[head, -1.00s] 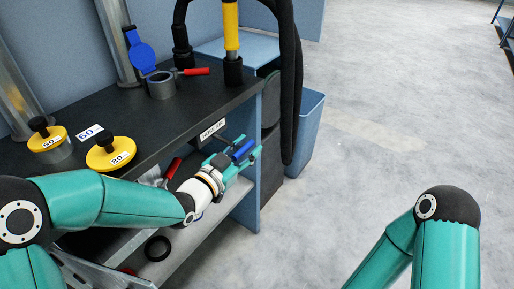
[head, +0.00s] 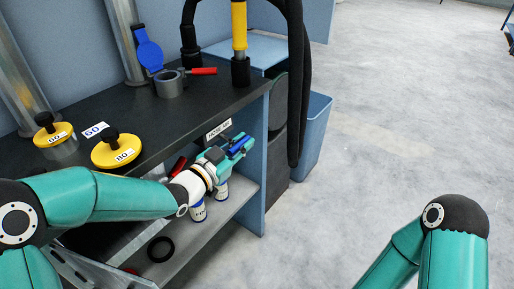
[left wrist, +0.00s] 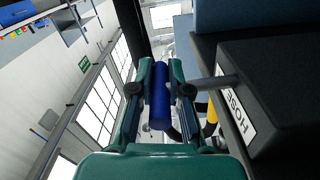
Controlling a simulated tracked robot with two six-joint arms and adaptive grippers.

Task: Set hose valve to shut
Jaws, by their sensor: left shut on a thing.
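The hose valve is a black box under the bench top, with a white label (head: 218,130) that begins "HOSE" and also shows in the left wrist view (left wrist: 236,113). A grey lever with a blue grip (left wrist: 160,95) comes out from the box. The blue grip also shows in the head view (head: 240,144). My left gripper (head: 238,146) is shut on the blue grip, its fingers either side of it in the left wrist view (left wrist: 160,90). The scale of the valve's positions cannot be read. My right arm shows at lower right, its gripper out of view.
White cans (head: 198,211) and a black ring (head: 160,249) are on the shelf below. Black hoses (head: 297,100) hang at right.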

